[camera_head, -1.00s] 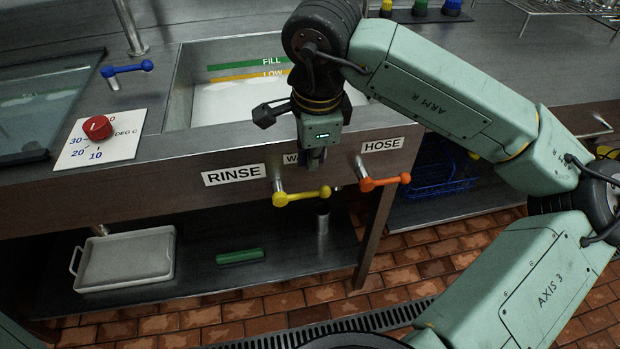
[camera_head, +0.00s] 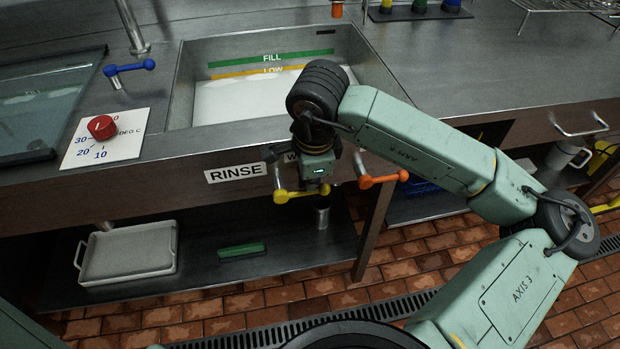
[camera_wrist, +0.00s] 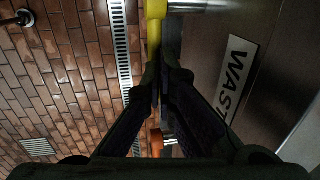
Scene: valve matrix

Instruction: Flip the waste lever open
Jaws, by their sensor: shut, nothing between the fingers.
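The waste lever (camera_head: 300,193) is yellow, with its handle pointing right from its pivot on the counter front. It also shows in the wrist view (camera_wrist: 154,35), running from the top toward my fingertips. The WASTE label (camera_wrist: 236,75) is beside it, mostly hidden by my gripper in the head view. My gripper (camera_wrist: 161,80) is shut and empty, its fingertips at the handle's free end. I cannot tell whether they touch it. In the head view my wrist hangs just above the handle's end, and the fingertips are hard to make out.
The orange hose lever (camera_head: 382,180) is close on the right. The RINSE label (camera_head: 237,172) is on the left. Above are the sink (camera_head: 225,135), a blue-handled lever (camera_head: 130,68) and a red dial (camera_head: 101,127). A grey tray (camera_head: 128,252) sits on the lower shelf.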

